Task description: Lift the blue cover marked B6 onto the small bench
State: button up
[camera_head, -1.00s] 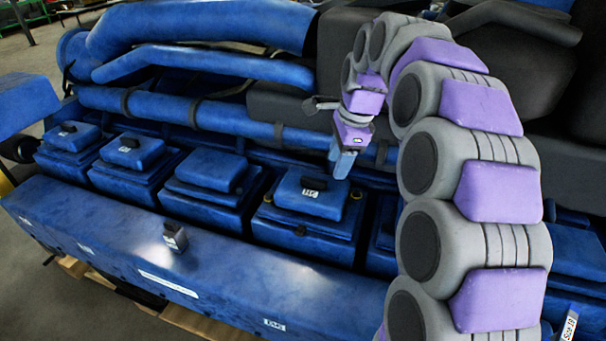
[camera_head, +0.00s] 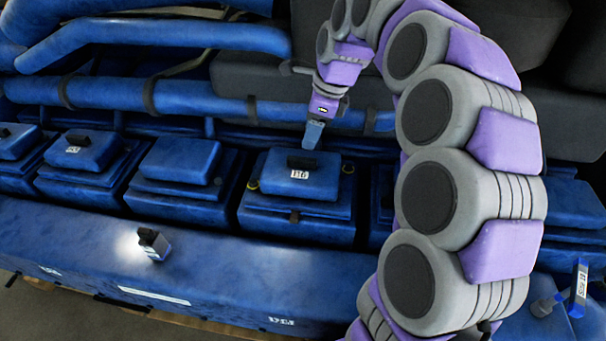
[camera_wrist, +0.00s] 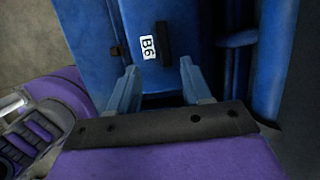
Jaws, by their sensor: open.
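The blue cover marked B6 (camera_head: 318,186) sits on its housing in the row along the engine. It has a dark handle (camera_head: 302,162) on top and a white label. In the wrist view the B6 cover (camera_wrist: 147,18) lies just beyond the fingers, with its handle (camera_wrist: 164,40) in line with the gap between them. My gripper (camera_head: 313,135) is open and empty, above and just behind the handle in the head view. Its two fingers show apart in the wrist view (camera_wrist: 158,68). I cannot make out a small bench.
Similar blue covers (camera_head: 182,160) stand to the left. A long blue ledge (camera_head: 230,265) runs in front, with a small lit lamp (camera_head: 153,243) on it. A blue pipe (camera_head: 205,103) runs behind the covers. A tagged post (camera_head: 579,288) stands at the right.

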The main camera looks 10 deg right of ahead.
aim_at(299, 158)
jog(key=a+f, duration=0.2)
jog(key=shift+f, duration=0.3)
jog(key=shift+w+a+f, duration=0.1)
jog(key=shift+w+f, duration=0.05)
jog(key=shift+f, duration=0.2)
jog(key=shift+d+f, duration=0.15)
jog(key=shift+d, duration=0.2)
jog(key=f, duration=0.1)
jog(key=d+f, duration=0.1)
jog(key=w+f, duration=0.1)
jog(key=shift+d+f, duration=0.15)
jog(key=shift+d, duration=0.15)
jog(key=a+f, duration=0.1)
jog(key=a, duration=0.1)
jog(key=shift+w+a+f, duration=0.15)
jog(key=shift+a+f, duration=0.15)
jog(key=shift+f, duration=0.1)
jog(key=shift+a, duration=0.2)
jog(key=shift+a+r, duration=0.1)
jog(key=shift+c, duration=0.5)
jog(key=shift+d, duration=1.15)
jog(key=c, duration=0.6)
jog(key=shift+c, duration=0.7)
jog(key=shift+a, duration=0.4)
grip_shut()
